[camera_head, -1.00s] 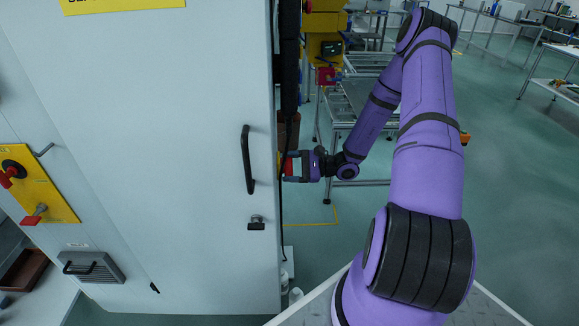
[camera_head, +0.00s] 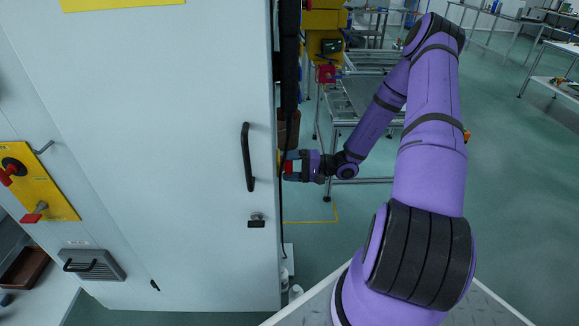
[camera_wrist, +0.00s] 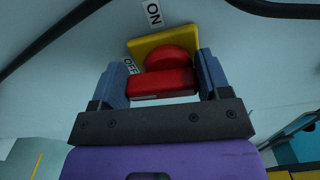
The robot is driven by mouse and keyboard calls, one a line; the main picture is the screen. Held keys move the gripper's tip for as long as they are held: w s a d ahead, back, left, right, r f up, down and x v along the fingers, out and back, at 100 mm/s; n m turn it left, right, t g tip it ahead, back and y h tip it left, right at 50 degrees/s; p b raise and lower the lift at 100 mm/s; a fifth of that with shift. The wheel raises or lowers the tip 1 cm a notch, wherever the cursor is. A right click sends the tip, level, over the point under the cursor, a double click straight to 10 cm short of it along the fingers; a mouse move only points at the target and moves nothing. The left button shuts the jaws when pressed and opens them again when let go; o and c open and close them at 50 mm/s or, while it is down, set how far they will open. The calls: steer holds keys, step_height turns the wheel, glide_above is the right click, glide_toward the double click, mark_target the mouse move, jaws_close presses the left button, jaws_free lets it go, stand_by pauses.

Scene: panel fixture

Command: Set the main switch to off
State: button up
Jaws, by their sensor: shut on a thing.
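The main switch has a red handle (camera_wrist: 162,84) with a round red hub on a yellow plate (camera_wrist: 146,44). In the wrist view an ON label (camera_wrist: 153,13) sits above the plate, and a partly hidden OFF label (camera_wrist: 128,66) is at its left. My gripper (camera_wrist: 162,82) is shut on the red handle, with one blue-grey finger at each end of it. In the head view my gripper (camera_head: 290,166) is just past the cabinet door's right edge, with red showing between its fingers. The cabinet hides most of the switch there.
The pale cabinet door (camera_head: 190,220) with a black handle (camera_head: 248,157) fills the left. A yellow panel (camera_head: 45,190) with red knobs is at far left. Dark cables run beside the switch. A metal frame table (camera_head: 360,100) stands behind my arm; open floor is to the right.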

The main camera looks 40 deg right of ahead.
steer(key=shift+f+n, duration=0.1)
steer(key=shift+n, duration=0.5)
steer(key=o, duration=0.9)
steer(key=v, duration=1.1)
